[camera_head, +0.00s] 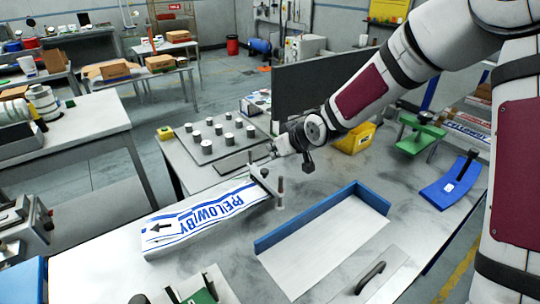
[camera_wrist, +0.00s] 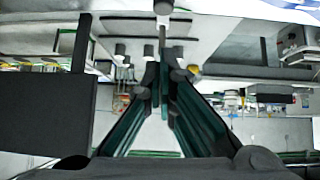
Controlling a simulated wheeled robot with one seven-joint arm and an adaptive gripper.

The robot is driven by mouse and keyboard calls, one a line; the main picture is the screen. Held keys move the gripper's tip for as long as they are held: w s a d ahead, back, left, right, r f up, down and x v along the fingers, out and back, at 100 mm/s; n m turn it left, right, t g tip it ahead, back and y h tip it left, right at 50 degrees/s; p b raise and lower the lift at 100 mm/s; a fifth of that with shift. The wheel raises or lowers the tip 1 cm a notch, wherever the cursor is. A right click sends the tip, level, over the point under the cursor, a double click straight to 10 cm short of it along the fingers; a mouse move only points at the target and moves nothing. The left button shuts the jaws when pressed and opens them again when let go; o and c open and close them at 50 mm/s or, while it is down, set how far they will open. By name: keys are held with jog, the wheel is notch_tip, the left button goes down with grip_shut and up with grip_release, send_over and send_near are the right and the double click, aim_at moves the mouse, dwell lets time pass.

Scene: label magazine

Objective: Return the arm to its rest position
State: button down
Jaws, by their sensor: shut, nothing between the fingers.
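My arm reaches in from the upper right of the head view. My gripper (camera_head: 274,151) is above the middle of the table (camera_head: 105,276), beyond the label stack and near the grey plate with pegs. In the wrist view the gripper's dark green fingers (camera_wrist: 164,80) meet at their tips, shut with nothing between them. The label stack (camera_head: 208,214), white with blue lettering, lies on the table below and left of the gripper, its right end by a small metal bracket with posts (camera_head: 265,184).
A blue-edged white tray (camera_head: 348,222) lies right of the labels. A dark upright panel (camera_head: 302,92) stands behind the gripper. A grey plate with several metal pegs (camera_head: 204,152), a yellow bin (camera_head: 356,139), a green clamp-like fixture (camera_head: 420,132) and a blue curved piece (camera_head: 450,184) are around it.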

jog(key=s+d+r+m+g+h, duration=0.1)
jog(key=s+d+r+m+h, duration=0.15)
jog(key=s+d+r, duration=0.55)
jog(key=s+d+r+m+h, duration=0.1)
jog(key=s+d+r+h, duration=0.2)
jog(key=s+d+r, duration=0.5)
jog(key=s+r+m+g, duration=0.1)
jog(key=s+r+m, duration=0.1)
jog(key=s, duration=1.9)
jog(key=shift+a+m+g, duration=0.3)
jog(key=shift+m, duration=0.45)
